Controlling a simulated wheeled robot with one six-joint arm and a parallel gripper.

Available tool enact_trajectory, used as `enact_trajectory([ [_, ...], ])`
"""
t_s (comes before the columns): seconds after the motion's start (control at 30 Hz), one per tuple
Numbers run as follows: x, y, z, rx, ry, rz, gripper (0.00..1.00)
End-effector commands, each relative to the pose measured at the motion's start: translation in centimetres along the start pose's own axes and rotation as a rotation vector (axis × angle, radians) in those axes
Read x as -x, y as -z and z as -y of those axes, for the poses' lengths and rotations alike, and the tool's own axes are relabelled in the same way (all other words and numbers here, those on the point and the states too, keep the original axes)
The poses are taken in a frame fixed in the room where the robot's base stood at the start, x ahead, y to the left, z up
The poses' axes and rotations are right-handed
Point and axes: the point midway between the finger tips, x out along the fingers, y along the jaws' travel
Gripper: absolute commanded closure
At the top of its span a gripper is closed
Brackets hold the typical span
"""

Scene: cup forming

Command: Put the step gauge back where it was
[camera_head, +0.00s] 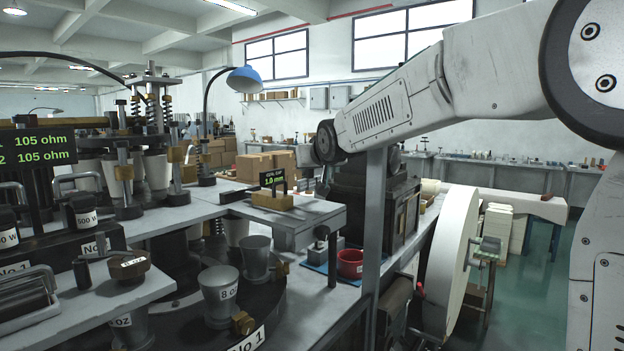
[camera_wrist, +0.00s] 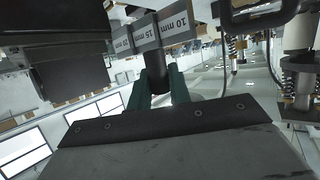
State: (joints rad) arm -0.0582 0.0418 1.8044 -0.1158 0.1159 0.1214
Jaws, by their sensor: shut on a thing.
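The step gauge (camera_wrist: 160,34) shows in the wrist view as a grey stepped bar with white labels, of which "10 mm" and "15 mm" are readable. Its dark round grip hangs between the two green fingers of my gripper (camera_wrist: 160,84), which is shut on it. In the wrist view the gauge lies beyond the fingertips, close to dark machine parts; I cannot tell whether it touches them. In the head view my arm reaches to the middle, and neither my gripper nor the gauge can be made out there.
A small display (camera_head: 272,180) reading 1.0 mm stands by a brass block on a grey plate (camera_head: 315,216). Below are metal cups (camera_head: 219,296), a red bowl (camera_head: 350,263) and a blue mat (camera_head: 318,267). A large pale wheel (camera_head: 449,262) stands at right. The machine crowds the left.

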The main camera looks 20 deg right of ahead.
Motion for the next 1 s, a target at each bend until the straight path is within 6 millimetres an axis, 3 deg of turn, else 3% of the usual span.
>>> enact_trajectory([
  [0.23,-1.5,-3.0,-0.2,0.0,-0.001,0.001,1.0],
  [0.57,-1.6,-3.3,-0.3,-0.001,-0.002,-0.001,1.0],
  [0.6,-1.6,-3.4,-0.3,-0.001,-0.002,0.0,0.75],
  [0.67,-1.6,-3.4,-0.3,-0.001,-0.002,0.0,0.59],
  [1.0,-1.5,-3.2,-0.3,-0.002,-0.002,0.0,0.59],
])
